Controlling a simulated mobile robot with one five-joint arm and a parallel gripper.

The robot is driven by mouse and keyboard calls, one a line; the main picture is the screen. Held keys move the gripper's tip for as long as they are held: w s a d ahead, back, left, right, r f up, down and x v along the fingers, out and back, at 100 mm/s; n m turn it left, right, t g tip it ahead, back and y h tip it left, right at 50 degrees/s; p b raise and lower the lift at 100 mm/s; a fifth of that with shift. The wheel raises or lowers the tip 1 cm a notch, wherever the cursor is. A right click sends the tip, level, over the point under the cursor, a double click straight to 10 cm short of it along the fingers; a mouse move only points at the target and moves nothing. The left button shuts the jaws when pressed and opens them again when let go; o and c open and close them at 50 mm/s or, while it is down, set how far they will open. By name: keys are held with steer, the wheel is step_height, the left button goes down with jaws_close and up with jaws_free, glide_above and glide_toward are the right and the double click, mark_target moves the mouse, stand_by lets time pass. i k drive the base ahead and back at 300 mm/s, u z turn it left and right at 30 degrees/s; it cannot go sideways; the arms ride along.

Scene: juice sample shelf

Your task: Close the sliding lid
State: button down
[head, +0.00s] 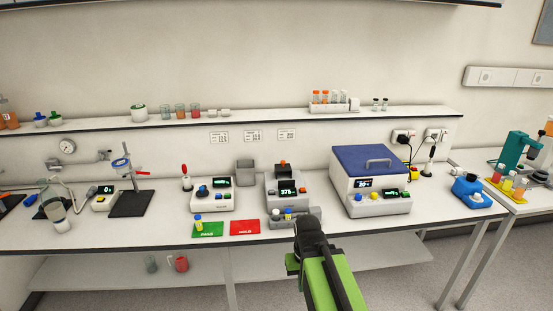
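A grey instrument (302,188) with a lit display reading about 375 stands mid-bench. A dark block with an orange top (283,167) sits on it; I cannot tell whether this is the sliding lid or how far open it is. Small vials with coloured caps (288,213) stand at its front. To its right is a white box-shaped instrument with a blue lid (374,159) and a grey handle; that lid lies flat on top. My gripper (307,224) is dark, at the end of my green arm, near the bench's front edge below the grey instrument. Its fingers are not distinct.
A green PASS mat (207,231) bearing a capped vial and a red HOLD mat (245,227) lie left of the gripper. A smaller white instrument (212,201) and an open grey bin (245,173) stand behind them. A blue container (470,191) is at the right. A shelf (250,121) runs above.

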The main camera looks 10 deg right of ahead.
mark_target(283, 167)
steer(key=u, duration=0.65)
steer(key=i, duration=1)
